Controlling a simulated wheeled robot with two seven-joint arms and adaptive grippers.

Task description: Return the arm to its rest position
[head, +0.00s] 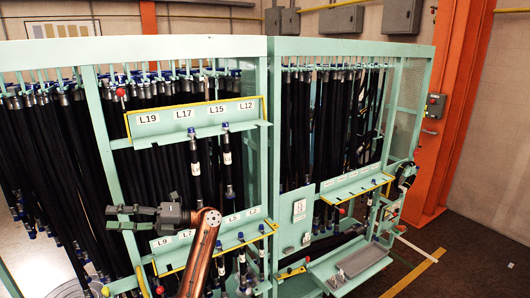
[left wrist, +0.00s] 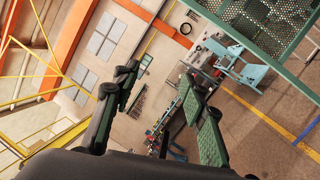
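My left gripper (head: 110,217) is in front of the left part of the teal hose rack (head: 178,47), its fingers pointing left in the head view. The fingers are apart with nothing between them. The left wrist view also shows this gripper (left wrist: 160,80) open and empty, with the room tilted behind it. Black hoses (head: 40,150) hang in the rack behind the gripper. I cannot tell how far the gripper is from them. My copper-coloured arm link (head: 202,252) rises from the bottom of the head view. My right gripper is in neither view.
A label shelf (head: 160,120) marked L19 to L12 sits above the gripper, and a lower label shelf (head: 205,243) is beside it. A grey tray (head: 362,260) juts out at the right. An orange column (head: 452,110) stands behind. The floor at the far right (head: 480,255) is mostly clear.

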